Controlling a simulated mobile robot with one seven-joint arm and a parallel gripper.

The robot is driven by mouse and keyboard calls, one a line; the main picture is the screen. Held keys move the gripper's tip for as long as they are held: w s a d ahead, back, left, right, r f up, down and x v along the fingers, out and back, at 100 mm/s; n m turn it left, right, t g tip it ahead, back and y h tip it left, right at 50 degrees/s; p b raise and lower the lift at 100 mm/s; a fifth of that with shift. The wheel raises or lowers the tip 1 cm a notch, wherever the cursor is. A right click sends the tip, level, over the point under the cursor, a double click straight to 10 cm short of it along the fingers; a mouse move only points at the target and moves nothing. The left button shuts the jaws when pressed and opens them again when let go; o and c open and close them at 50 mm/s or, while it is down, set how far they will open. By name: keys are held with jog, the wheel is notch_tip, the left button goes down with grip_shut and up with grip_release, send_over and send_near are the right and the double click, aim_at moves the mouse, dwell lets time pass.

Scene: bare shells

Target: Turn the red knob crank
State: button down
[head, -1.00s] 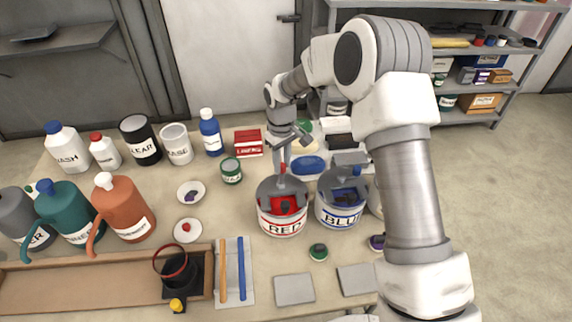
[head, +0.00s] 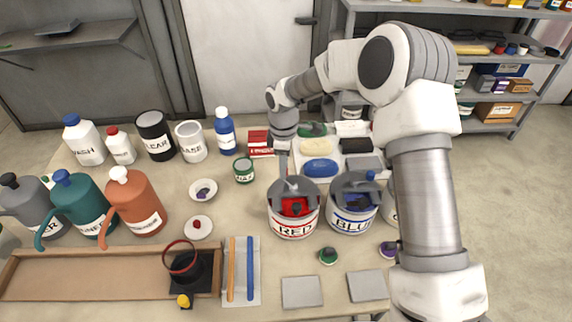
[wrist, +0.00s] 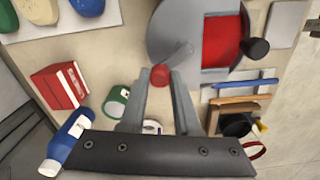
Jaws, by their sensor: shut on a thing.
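The red paint can, labelled RED (head: 293,223), stands on the table with a grey lid and a square opening showing red inside. The lid also shows in the wrist view (wrist: 168,30). The red knob (wrist: 160,75) is on the end of a short grey crank (wrist: 179,56) on the lid. My gripper (wrist: 163,82) is shut on the knob, its two grey fingers on either side. In the head view my gripper (head: 283,168) reaches down to the back of the lid, and the knob is not visible there.
The blue can, labelled BLUE (head: 351,212), stands close on the right. A small green jar (head: 243,170) and a red box (head: 260,144) are behind left. A tray of coloured pads (head: 312,137) lies behind. Two grey squares (head: 301,292) lie in front.

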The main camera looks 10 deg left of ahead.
jog(key=shift+s+a+n, duration=0.1)
jog(key=shift+n, duration=0.3)
jog(key=c, duration=0.6)
grip_release()
notch_tip(320, 180, up, 18)
jog(key=shift+f, duration=0.25)
